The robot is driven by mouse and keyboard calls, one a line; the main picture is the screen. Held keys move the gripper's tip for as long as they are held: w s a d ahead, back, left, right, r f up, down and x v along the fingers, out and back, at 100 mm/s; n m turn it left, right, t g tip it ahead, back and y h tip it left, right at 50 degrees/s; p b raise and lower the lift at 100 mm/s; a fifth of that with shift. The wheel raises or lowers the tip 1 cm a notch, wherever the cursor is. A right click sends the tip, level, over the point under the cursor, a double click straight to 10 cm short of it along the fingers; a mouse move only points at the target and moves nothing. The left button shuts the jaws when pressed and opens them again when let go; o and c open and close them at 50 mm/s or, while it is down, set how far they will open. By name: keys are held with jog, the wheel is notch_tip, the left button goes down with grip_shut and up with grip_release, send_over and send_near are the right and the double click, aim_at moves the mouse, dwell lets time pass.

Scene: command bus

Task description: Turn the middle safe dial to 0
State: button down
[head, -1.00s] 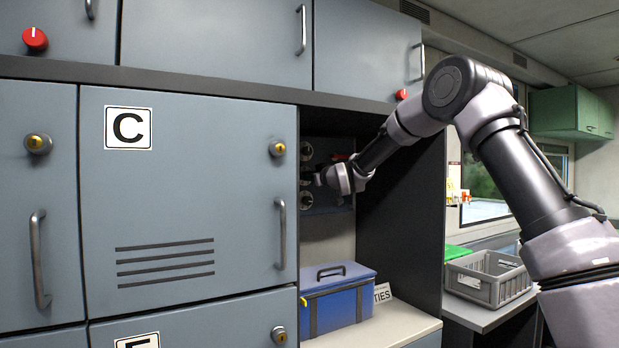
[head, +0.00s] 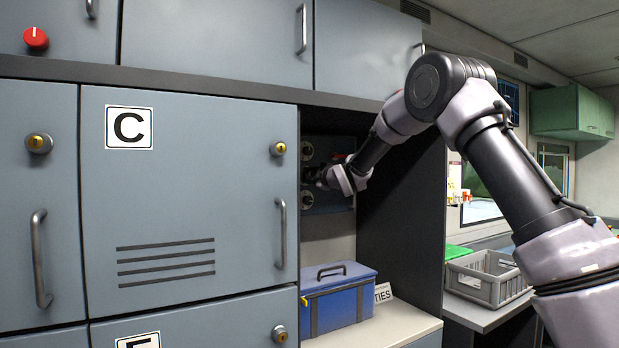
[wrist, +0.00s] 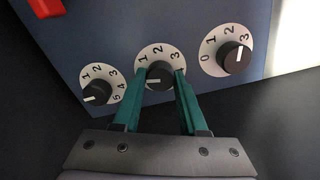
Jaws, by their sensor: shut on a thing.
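Three round white dials with black knobs sit in a row on the blue-grey safe face. The middle dial (wrist: 158,66) shows 1, 2 and 3 along its upper rim. The white mark on its knob lies roughly sideways on the knob's left part; the number it points at is hidden. My gripper (wrist: 160,73) has its two teal fingers on either side of this knob and is shut on it. In the head view my gripper (head: 321,178) reaches into the alcove at the safe (head: 330,207), between two visible dials.
The left dial (wrist: 97,92) and right dial (wrist: 236,55) flank the fingers closely. A red part (wrist: 45,7) shows on the safe. The dark alcove wall (head: 400,215) stands right of my wrist. A blue case (head: 338,300) sits on the counter below; a grey crate (head: 488,279) is further right.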

jog(key=shift+f+n, duration=0.15)
jog(key=shift+n, duration=0.85)
jog(key=shift+c, duration=2.2)
grip_release()
jog(key=shift+s+d, duration=0.1)
jog(key=v, duration=1)
jog(key=shift+s+d, duration=0.2)
